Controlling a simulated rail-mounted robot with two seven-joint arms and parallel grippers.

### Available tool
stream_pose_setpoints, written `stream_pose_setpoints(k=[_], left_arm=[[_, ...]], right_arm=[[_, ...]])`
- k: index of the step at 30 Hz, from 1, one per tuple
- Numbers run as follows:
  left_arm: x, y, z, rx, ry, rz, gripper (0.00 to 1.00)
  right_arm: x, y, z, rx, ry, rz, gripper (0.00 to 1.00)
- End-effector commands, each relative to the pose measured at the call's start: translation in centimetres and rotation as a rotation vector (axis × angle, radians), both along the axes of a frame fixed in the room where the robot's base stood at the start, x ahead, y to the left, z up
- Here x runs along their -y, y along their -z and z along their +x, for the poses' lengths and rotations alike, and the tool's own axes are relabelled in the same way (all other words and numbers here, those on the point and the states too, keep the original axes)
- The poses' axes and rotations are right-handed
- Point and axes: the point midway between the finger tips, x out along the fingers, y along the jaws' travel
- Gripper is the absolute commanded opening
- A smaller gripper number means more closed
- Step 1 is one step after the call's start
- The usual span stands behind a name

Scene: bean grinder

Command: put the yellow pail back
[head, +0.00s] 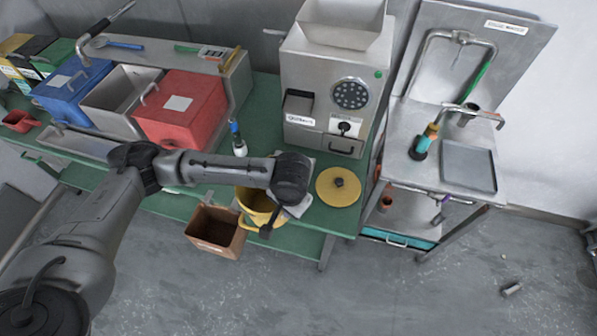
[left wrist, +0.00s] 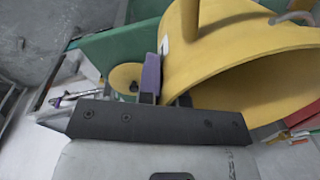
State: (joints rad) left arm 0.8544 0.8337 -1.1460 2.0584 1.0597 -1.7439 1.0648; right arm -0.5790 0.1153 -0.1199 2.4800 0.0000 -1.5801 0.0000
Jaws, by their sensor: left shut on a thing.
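The yellow pail (head: 250,202) is at the front edge of the green table, partly hidden behind my left arm. In the left wrist view the pail (left wrist: 235,55) is large and tilted, its open mouth facing the lower right. My left gripper (head: 266,230) is shut on the pail's rim; one finger shows against its wall in the left wrist view (left wrist: 165,88). I cannot tell whether the pail touches the table. A round yellow lid (head: 338,187) with a dark knob lies on the table to the right of the pail. My right gripper is not in view.
The steel grinder (head: 330,85) stands behind the lid. Red (head: 180,112) and blue (head: 72,92) bins stand at the left, and a white-based bottle (head: 239,145) behind my arm. A brown open box (head: 215,232) is below the front edge. A steel sink cart (head: 440,180) is at the right.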

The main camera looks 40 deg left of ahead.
Motion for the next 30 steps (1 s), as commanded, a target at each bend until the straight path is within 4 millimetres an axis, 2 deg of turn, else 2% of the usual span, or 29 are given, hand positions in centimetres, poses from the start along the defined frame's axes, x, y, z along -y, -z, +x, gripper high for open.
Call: stream_pose_setpoints(k=[3,18,22,24,30], left_arm=[[-1.2,0.0,3.0,0.005,-0.007,0.003,0.00],[-5.4,0.0,14.5,0.002,-0.004,0.001,0.00],[-6.2,0.0,16.3,0.003,-0.002,0.001,0.00],[-6.1,1.1,16.0,-0.001,0.001,0.001,0.00],[-6.0,2.1,16.0,0.002,0.001,0.000,0.00]], right_arm=[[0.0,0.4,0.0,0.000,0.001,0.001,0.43],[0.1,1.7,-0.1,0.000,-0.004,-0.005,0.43],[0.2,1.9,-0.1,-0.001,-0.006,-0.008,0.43],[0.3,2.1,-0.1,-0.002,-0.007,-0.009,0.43],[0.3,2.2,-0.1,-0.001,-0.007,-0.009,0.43]])
